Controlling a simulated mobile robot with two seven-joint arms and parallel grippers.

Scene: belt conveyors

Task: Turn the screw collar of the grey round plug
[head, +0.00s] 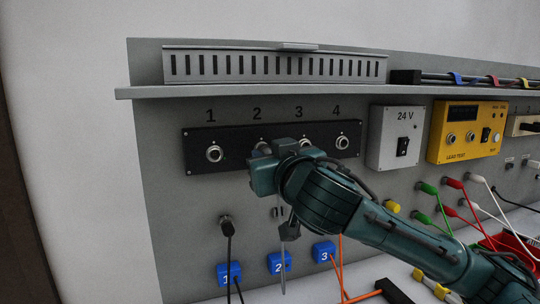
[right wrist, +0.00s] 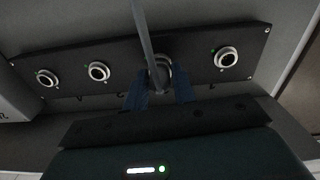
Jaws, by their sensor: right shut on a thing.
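The grey round plug (right wrist: 160,76) sits at socket 2 of the black panel (head: 230,136), as the right wrist view shows. Its grey cable (right wrist: 146,35) crosses in front of the camera. My right gripper (right wrist: 161,88) has its two blue fingers on either side of the plug's collar, shut on it. In the head view, my right gripper (head: 262,156) is in front of socket 2, and its body and wrist hide the plug. The cable (head: 282,262) hangs below it. How far the collar is turned cannot be seen. My left gripper is out of view.
Socket 1 (head: 214,153) and socket 4 (head: 342,142) are empty. A black plug (head: 226,222) sits below the panel. Blue numbered blocks (head: 229,273) stand lower down. A 24 V box (head: 395,137) and a yellow tester (head: 467,131) are on the right. A shelf (head: 290,90) juts out above.

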